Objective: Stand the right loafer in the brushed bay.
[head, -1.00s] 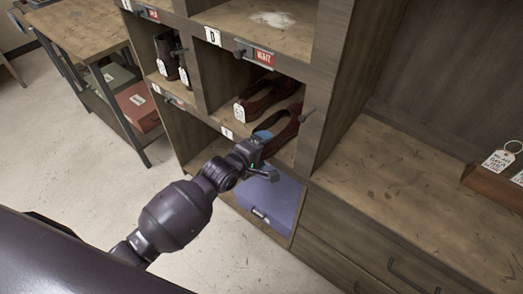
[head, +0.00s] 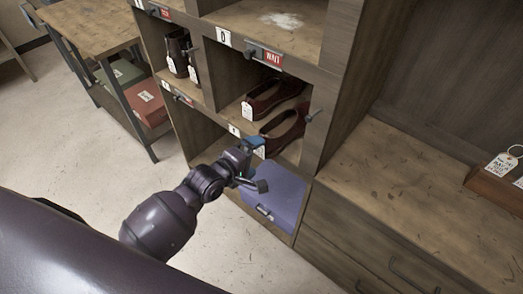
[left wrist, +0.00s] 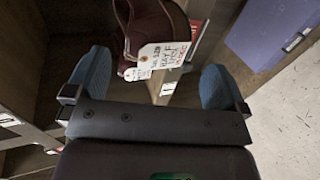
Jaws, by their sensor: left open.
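Two dark red loafers lie in the bay below the D label: a left-hand one (head: 274,96) and a right-hand one (head: 287,132), each with a white tag. I cannot tell which is the right-foot shoe. My left gripper (head: 254,148) is just in front of the right-hand loafer, open and empty. In the left wrist view its blue fingertips (left wrist: 153,82) are wide apart, with a dark red loafer (left wrist: 150,24) and its handwritten tag (left wrist: 163,56) beyond and between them. No bay sign legibly says brushed. My right gripper is not in view.
An upper bay (head: 285,20) holds a white dusty patch. Dark shoes (head: 179,52) stand in the bay at left. A purple-blue box (head: 275,196) sits in the bottom bay. A wooden counter (head: 400,190) is at right, a side table (head: 90,25) at left.

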